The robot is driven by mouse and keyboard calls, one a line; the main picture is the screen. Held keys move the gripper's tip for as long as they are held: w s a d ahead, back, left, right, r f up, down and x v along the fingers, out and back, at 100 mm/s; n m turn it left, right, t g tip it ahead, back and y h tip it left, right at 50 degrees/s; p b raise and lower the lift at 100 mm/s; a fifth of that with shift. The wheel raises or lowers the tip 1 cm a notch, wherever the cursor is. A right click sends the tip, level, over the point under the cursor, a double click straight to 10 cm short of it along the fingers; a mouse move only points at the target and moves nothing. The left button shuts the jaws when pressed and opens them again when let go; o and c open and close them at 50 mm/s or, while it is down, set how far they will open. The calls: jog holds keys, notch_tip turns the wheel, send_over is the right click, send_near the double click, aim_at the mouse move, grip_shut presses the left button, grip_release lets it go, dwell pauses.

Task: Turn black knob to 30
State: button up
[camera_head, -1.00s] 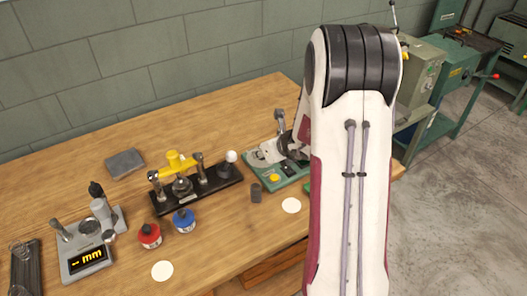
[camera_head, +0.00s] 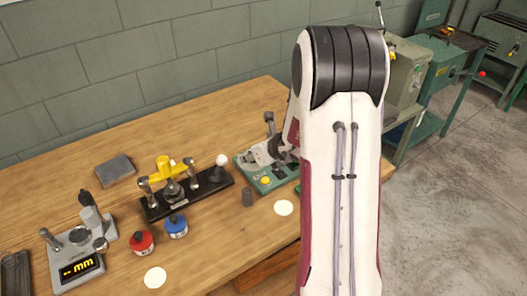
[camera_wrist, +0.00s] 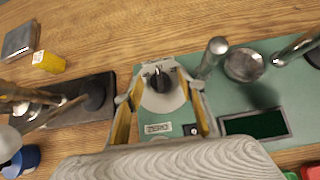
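The black knob (camera_wrist: 158,80) sits on a round pale dial on a green panel (camera_wrist: 210,88) in the wrist view. A small label plate (camera_wrist: 158,128) lies just in front of the dial. My gripper (camera_wrist: 160,82) is open, its two yellow-padded fingers on either side of the knob with gaps showing. I cannot tell whether the fingertips touch the dial. In the head view the green panel (camera_head: 249,171) shows at the table's right end. My arm hides part of it, and the knob cannot be made out there.
A dark screen (camera_wrist: 255,125), a round metal dish (camera_wrist: 244,64) and a metal post (camera_wrist: 215,47) are right of my gripper. A black-based fixture (camera_head: 205,188) stands left of the panel. Red (camera_head: 142,243) and blue (camera_head: 177,227) bottles stand before it.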

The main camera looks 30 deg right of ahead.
jog(key=v, duration=1.1)
jog(key=shift+s+r, duration=0.25)
dwell(0.9)
